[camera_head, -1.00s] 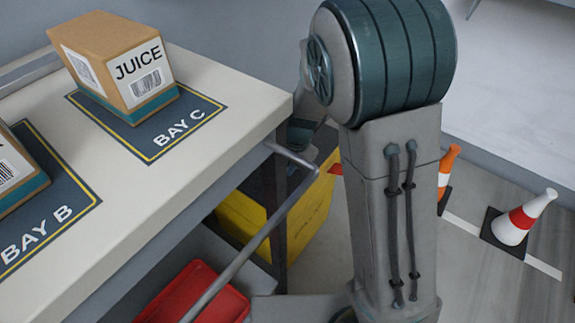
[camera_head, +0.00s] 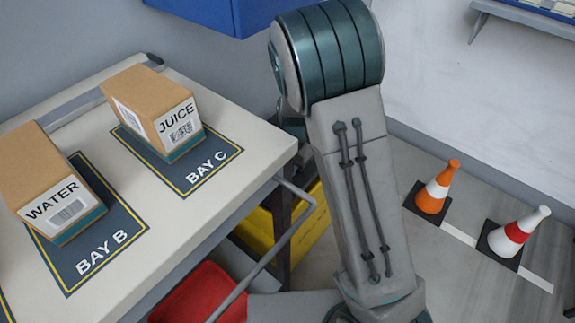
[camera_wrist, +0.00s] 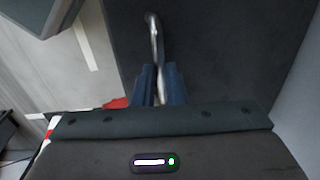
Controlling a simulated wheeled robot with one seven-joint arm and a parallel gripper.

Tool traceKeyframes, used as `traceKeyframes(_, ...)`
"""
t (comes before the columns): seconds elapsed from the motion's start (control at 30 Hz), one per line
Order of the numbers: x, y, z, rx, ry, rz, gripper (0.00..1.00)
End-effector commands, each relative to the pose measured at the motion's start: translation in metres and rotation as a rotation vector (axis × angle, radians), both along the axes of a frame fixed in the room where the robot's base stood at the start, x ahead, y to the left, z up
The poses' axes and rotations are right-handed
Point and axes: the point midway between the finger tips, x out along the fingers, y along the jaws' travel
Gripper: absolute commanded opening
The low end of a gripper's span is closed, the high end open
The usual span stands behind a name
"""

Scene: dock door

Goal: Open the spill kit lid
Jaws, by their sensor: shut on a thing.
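The yellow spill kit (camera_head: 308,235) stands on the floor beside and partly under the table's right end in the head view. A table leg, a rail and my arm hide much of it, and its lid cannot be made out there. In the wrist view, my gripper (camera_wrist: 160,88) is shut on a thin grey metal handle (camera_wrist: 153,28), which runs up from between the blue fingers. A broad dark panel (camera_wrist: 215,50) lies behind the handle; it looks like the lid, but its angle is unclear. My gripper is hidden in the head view.
The table (camera_head: 250,125) carries a JUICE box (camera_head: 150,105) and a WATER box (camera_head: 50,180). A bent rail (camera_head: 270,255) sticks out from its end. A red bin (camera_head: 200,295) sits below. Two cones (camera_head: 435,190) (camera_head: 515,232) stand on open floor at right.

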Motion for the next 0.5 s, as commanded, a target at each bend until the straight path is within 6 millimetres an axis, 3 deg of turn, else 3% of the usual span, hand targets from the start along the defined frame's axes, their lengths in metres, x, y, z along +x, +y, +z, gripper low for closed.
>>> traceKeyframes(0.03, 0.005, 0.005, 0.015, 0.002, -0.008, 0.003, 0.0)
traceKeyframes(0.2, 0.014, 0.015, 0.037, 0.005, -0.011, 0.004, 0.0)
traceKeyframes(0.5, 0.024, 0.03, 0.057, 0.007, -0.012, 0.008, 0.0)
